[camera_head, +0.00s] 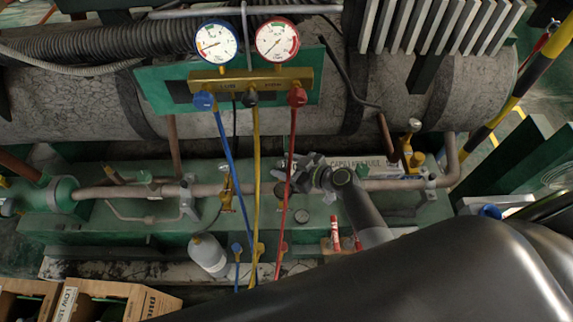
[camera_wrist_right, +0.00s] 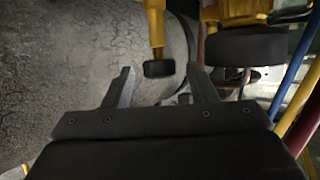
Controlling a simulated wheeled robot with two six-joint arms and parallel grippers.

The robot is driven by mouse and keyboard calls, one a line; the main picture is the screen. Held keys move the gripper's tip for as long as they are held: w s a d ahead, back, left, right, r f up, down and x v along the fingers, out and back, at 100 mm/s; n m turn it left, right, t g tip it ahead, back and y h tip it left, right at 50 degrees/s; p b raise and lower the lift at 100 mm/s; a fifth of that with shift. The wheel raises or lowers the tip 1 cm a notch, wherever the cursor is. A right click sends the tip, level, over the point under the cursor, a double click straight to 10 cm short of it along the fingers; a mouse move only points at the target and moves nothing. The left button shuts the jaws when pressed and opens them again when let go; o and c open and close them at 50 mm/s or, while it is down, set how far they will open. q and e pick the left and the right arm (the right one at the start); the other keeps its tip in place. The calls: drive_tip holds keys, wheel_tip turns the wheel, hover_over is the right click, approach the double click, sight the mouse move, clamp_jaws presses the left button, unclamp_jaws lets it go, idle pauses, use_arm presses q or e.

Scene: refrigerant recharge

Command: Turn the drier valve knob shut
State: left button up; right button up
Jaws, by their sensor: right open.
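My right gripper (camera_head: 299,172) is over the green bench by the horizontal pipe (camera_head: 385,184), beside the red hose. In the right wrist view its two fingers (camera_wrist_right: 160,78) are apart with nothing gripped. A brass stem with a small dark knob-like end (camera_wrist_right: 158,68) shows just beyond and between the fingertips, apart from them. A wider black round part (camera_wrist_right: 245,50) under a yellow body is to its right. I cannot tell which of these is the drier valve knob. In the head view the arm and gripper cover this spot. My left gripper is not in view.
A gauge manifold (camera_head: 290,80) with blue, black and red knobs stands behind. Blue (camera_head: 228,160), yellow and red (camera_head: 291,150) hoses hang close left of the gripper. A cracked grey tank (camera_head: 90,95) lies behind. A white bottle (camera_head: 208,254) and cardboard boxes (camera_head: 140,295) are in front.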

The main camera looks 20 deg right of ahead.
drive_tip(key=c, duration=1)
drive_tip(key=shift+o, duration=0.2)
